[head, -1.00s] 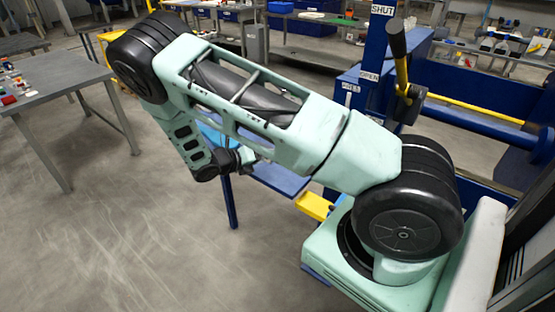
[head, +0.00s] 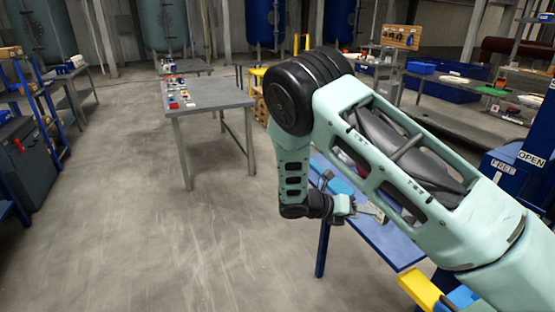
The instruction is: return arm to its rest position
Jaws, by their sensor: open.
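My arm reaches in from the right in the head view, with its elbow raised and its forearm hanging down. My gripper (head: 347,206) is at the end of the forearm, small and partly dark. It is open, and I see nothing held in it. It is over or in front of the left part of a blue bench (head: 385,237); the exact height above it is hard to tell. A blue item (head: 335,180) and a small grey item (head: 372,211) show on the bench near the gripper. My arm hides part of the bench.
A grey table (head: 212,97) with small coloured parts stands at the back left. A yellow block (head: 421,290) is below my arm. Shelving (head: 30,90) lines the left. The floor (head: 150,230) is clear.

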